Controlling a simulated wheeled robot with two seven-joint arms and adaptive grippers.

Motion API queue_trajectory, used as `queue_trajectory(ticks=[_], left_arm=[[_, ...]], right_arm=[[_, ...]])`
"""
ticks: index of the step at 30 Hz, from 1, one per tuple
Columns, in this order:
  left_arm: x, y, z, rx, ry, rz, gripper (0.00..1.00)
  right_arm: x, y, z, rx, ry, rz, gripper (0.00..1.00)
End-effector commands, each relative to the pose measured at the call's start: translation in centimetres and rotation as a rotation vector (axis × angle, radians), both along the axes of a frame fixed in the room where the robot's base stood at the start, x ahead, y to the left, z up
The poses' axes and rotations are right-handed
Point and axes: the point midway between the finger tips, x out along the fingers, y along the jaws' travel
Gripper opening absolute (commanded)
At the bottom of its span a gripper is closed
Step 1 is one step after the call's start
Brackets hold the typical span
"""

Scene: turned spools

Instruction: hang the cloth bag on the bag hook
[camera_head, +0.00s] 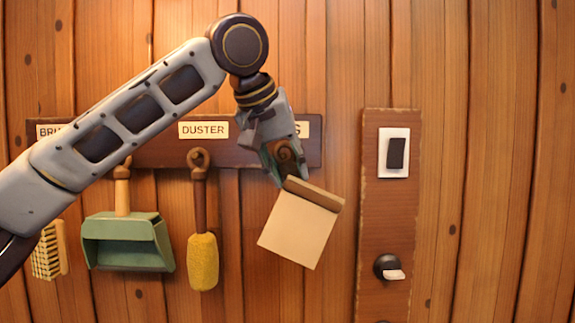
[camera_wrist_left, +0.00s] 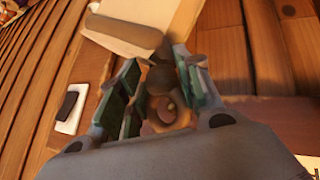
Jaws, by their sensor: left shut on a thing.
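The cloth bag (camera_head: 298,235) is a flat beige square with a brown top strip, tilted in front of the wall in the head view. It also shows at the top of the left wrist view (camera_wrist_left: 163,15). My left gripper (camera_head: 287,168) is shut on the bag's top end, just above the strip. A round brown piece (camera_wrist_left: 162,108) shows between the fingers; I cannot tell whether it is the bag's loop or a hook. The bag hook is not clearly seen; my gripper covers the rail's right part, where a label (camera_head: 302,129) is mostly hidden.
The dark rail (camera_head: 160,153) carries a green dustpan (camera_head: 127,240), a yellow duster (camera_head: 202,262) and, at far left, a brush (camera_head: 47,255). Right of the bag, a board (camera_head: 398,225) holds a switch (camera_head: 396,153) and a dark knob (camera_head: 388,268).

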Motion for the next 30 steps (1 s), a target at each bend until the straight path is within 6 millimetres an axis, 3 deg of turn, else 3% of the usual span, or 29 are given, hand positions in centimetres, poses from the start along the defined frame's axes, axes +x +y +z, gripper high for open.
queue_trajectory(ticks=[30], left_arm=[[3.1, 0.0, -0.9, -0.002, -0.001, -0.001, 0.05]], right_arm=[[0.0, -0.1, 1.3, -0.001, 0.001, 0.0, 0.75]])
